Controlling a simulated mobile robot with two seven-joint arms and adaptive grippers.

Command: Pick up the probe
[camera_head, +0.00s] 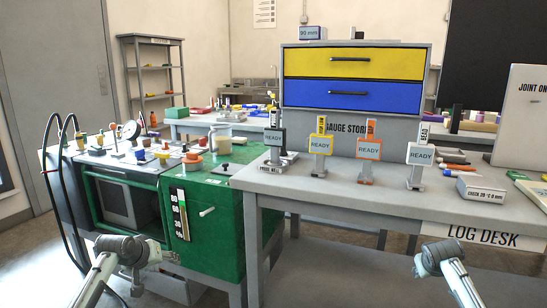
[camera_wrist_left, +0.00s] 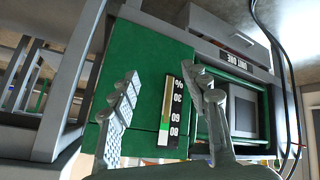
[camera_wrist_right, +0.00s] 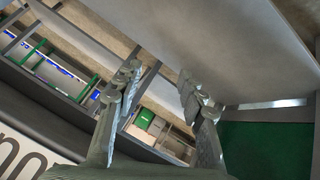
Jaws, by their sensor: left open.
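The leftmost stand (camera_head: 274,140) has a dark top and is above a label at the desk edge that seems to read PROBE; I cannot clearly tell the probe itself apart there. My left gripper (camera_wrist_left: 165,85) is open and empty, low in front of the green cart (camera_head: 215,235). My right gripper (camera_wrist_right: 158,82) has its fingers apart with nothing between them; in the head view only part of my right arm shows, low in front of the desk.
A yellow and blue drawer unit (camera_head: 352,78) stands behind the signs. A grey scale-like box (camera_head: 480,188) and a white board (camera_head: 522,120) are at right.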

